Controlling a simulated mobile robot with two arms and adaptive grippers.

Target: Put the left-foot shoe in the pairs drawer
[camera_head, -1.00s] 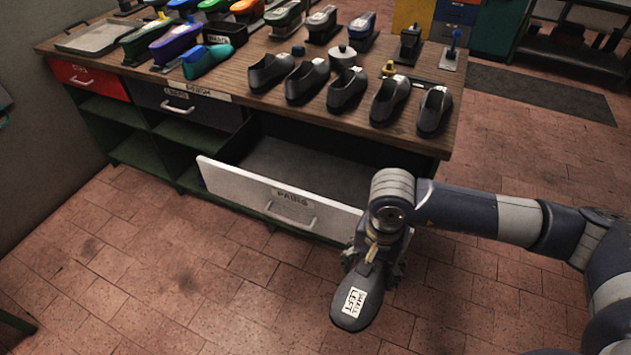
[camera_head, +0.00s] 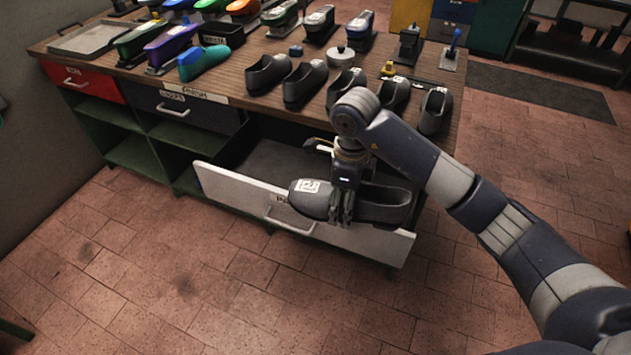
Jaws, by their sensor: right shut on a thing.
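My right gripper (camera_head: 342,212) is shut on a dark grey shoe (camera_head: 385,207). The shoe lies about level across the picture, with a white label on its left part; the label is too small to read now. The shoe appears above the front of the open white-fronted pairs drawer (camera_head: 232,192) and hides part of that front and its label. I cannot tell how high above the drawer it is. The drawer's dark inside (camera_head: 270,160) shows no objects where visible. My left gripper is not in view.
Several dark shoes (camera_head: 268,74) stand in a row on the wooden bench top (camera_head: 225,85) above the drawer. A shut red drawer (camera_head: 82,82) and a shut dark drawer (camera_head: 188,109) are at left. Tiled floor in front is clear.

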